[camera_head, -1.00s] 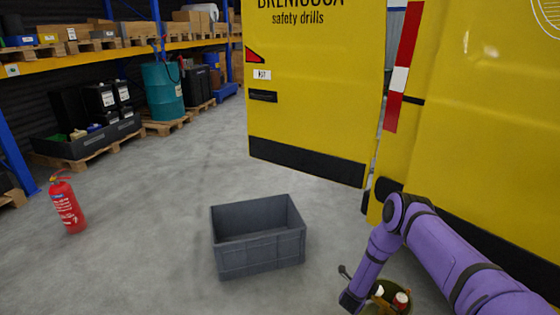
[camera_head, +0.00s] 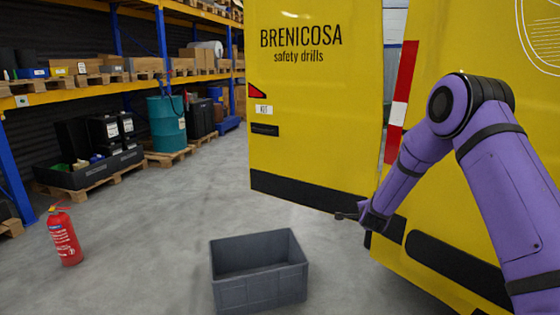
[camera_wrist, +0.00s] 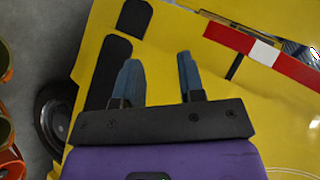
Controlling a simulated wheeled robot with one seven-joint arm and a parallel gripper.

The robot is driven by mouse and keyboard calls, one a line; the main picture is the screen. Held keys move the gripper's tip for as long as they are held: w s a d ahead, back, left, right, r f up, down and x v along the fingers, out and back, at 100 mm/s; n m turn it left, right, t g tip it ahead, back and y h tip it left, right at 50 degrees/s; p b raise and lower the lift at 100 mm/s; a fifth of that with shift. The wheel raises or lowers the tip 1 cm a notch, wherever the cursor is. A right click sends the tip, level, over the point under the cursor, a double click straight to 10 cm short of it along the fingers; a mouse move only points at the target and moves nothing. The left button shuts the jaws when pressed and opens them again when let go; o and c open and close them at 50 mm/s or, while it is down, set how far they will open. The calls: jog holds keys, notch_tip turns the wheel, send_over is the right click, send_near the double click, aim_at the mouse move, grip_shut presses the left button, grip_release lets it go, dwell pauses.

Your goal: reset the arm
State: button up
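My purple arm is raised at the right of the head view, in front of the yellow van (camera_head: 455,55). My gripper (camera_head: 346,215) is at the end of the bent forearm, high above the floor and beside the lower edge of the van's open door (camera_head: 310,130). In the wrist view, the two blue-grey fingers of my gripper (camera_wrist: 158,62) stand wide apart with nothing between them. The van's yellow side with dark trim fills the background behind them.
An empty grey crate (camera_head: 258,292) stands on the floor at bottom centre. A red extinguisher (camera_head: 65,238) stands at the left. Shelving with a teal drum (camera_head: 167,122) lines the back. Round orange and olive containers (camera_wrist: 8,150) are cut off at the wrist view's left edge.

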jog(key=s+a+r+n+g+y, duration=0.15)
jog(key=s+r+n, duration=0.35)
jog(key=s+r, duration=0.7)
jog(key=s+a+r+n+g+y, duration=0.15)
jog(key=s+r+n, duration=0.25)
jog(key=s+r, duration=0.75)
jog(key=s+d+r+n+g, duration=0.1)
jog(key=s+r+n, duration=0.1)
jog(key=s, duration=0.8)
jog(key=s+r+n+g, duration=0.1)
jog(key=s+r+n, duration=0.2)
jog(key=s, duration=0.7)
jog(key=s+d+r+n+g, duration=0.1)
jog(key=s+r+n, duration=0.1)
jog(key=s, duration=0.9)
jog(key=shift+d+r+n+g, duration=0.3)
jog(key=shift+r+g, duration=0.1)
jog(key=shift+r, duration=0.35)
